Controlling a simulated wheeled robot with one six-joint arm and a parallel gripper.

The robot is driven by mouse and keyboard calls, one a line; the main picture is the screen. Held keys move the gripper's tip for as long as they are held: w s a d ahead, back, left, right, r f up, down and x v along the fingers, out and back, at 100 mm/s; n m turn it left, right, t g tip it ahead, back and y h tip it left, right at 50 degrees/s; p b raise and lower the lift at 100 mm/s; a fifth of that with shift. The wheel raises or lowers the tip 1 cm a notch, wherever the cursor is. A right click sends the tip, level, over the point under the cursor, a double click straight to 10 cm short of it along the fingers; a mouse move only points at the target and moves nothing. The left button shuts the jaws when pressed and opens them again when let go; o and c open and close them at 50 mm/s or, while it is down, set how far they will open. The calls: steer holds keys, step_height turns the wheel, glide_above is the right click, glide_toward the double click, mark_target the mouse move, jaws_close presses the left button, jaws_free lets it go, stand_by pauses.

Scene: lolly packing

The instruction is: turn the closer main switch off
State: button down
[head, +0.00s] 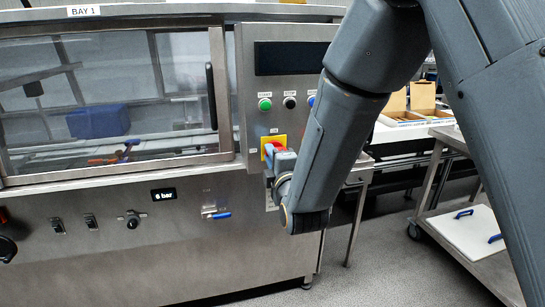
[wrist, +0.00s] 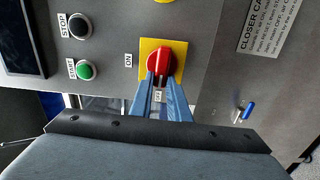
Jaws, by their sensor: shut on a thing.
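The closer main switch is a red rotary knob (wrist: 158,58) on a yellow plate (wrist: 149,46), in the upper middle of the wrist view. In the head view the yellow plate (head: 267,141) is on the steel control panel, with the red knob (head: 275,147) partly hidden by my gripper (head: 278,160). My gripper (wrist: 161,76) has its blue fingers shut on the knob, one on each side of its near end. An ON label (wrist: 128,60) is beside the plate. Another small label (wrist: 158,96) shows between the fingers, its text unclear. The knob's exact angle is hard to tell.
Green START (wrist: 85,70) and black STOP (wrist: 77,27) buttons are close to the switch. A blue-handled valve (wrist: 247,112) is off to the right in the wrist view. In the head view, a windowed machine door (head: 110,100) is left of the panel and a cart (head: 470,240) stands right.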

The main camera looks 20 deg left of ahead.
steer(key=shift+w+d+n, duration=0.1)
steer(key=shift+n, duration=0.2)
stand_by(0.4)
steer(key=c, duration=1.7)
jaws_free()
steer(key=shift+w, duration=0.1)
steer(key=b+v, duration=0.2)
steer(key=v, duration=0.6)
